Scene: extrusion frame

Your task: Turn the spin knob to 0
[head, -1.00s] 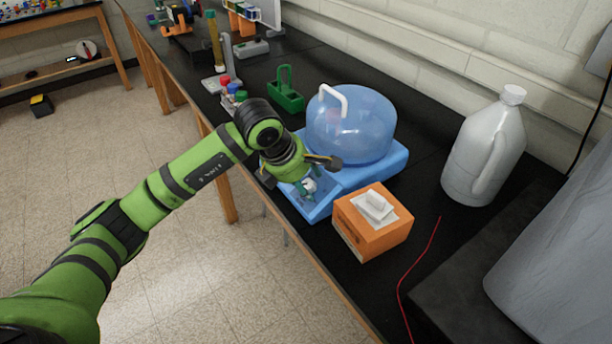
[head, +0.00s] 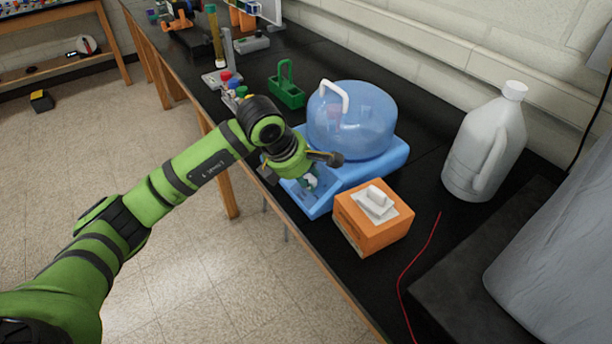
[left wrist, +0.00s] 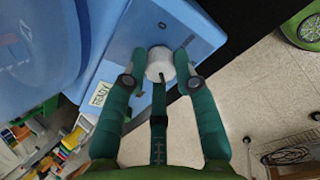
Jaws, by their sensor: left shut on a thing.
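The spin knob is a white round knob (left wrist: 159,64) on the sloped front panel of the blue machine (head: 389,163). It also shows small in the head view (head: 310,181). My left gripper (left wrist: 160,66) is shut on the knob, with green fingers on both sides of it in the left wrist view. A dark mark shows on the knob's near edge. The panel carries a pale label (left wrist: 99,94) beside the knob; any scale around the knob is too small to read. My right gripper is not in view.
A clear blue dome with a white handle (head: 352,122) covers the machine's top. An orange box (head: 372,229) stands close to its right. A white jug (head: 486,145), a green rack (head: 287,92) and a red wire (head: 418,262) are on the black bench.

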